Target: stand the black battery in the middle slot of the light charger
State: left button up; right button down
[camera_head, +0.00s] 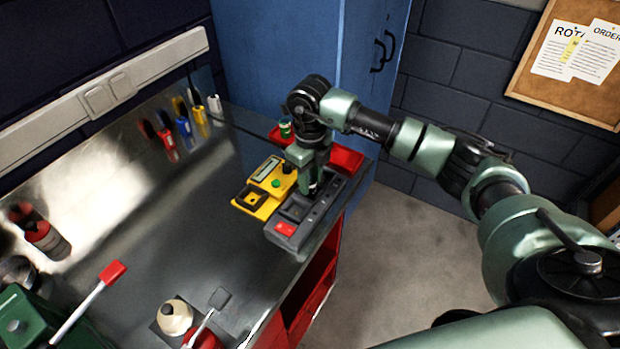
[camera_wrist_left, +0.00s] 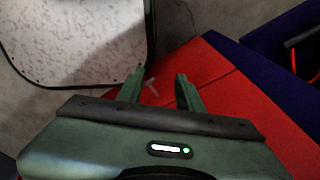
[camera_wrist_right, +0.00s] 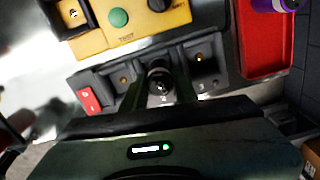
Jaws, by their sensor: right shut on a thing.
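The light charger (camera_head: 283,240) is a dark grey block with a red switch, near the bench's right edge. In the right wrist view the charger (camera_wrist_right: 88,78) shows an open slot on either side of the middle one. My right gripper (camera_wrist_right: 160,84) points down over the middle slot and is shut on the black battery (camera_wrist_right: 159,77), whose round dark end shows between the fingers. The battery looks upright at the middle slot; how deep it sits is hidden. In the head view my right gripper (camera_head: 311,188) covers part of the charger. My left gripper (camera_wrist_left: 158,88) is open and empty, away from the charger.
A yellow tester (camera_head: 250,201) with a green button stands beside the charger. A red tray (camera_head: 346,160) lies behind it, and a green can (camera_head: 285,128) stands nearby. A red surface (camera_wrist_left: 220,85) lies below my left gripper.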

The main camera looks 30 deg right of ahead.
jog(key=shift+f, duration=0.25)
jog(key=c, duration=1.4)
grip_release()
jog(key=shift+o, duration=0.2)
jog(key=shift+r, duration=0.15)
notch_tip(320, 180, up, 11)
jog(key=p, duration=0.6)
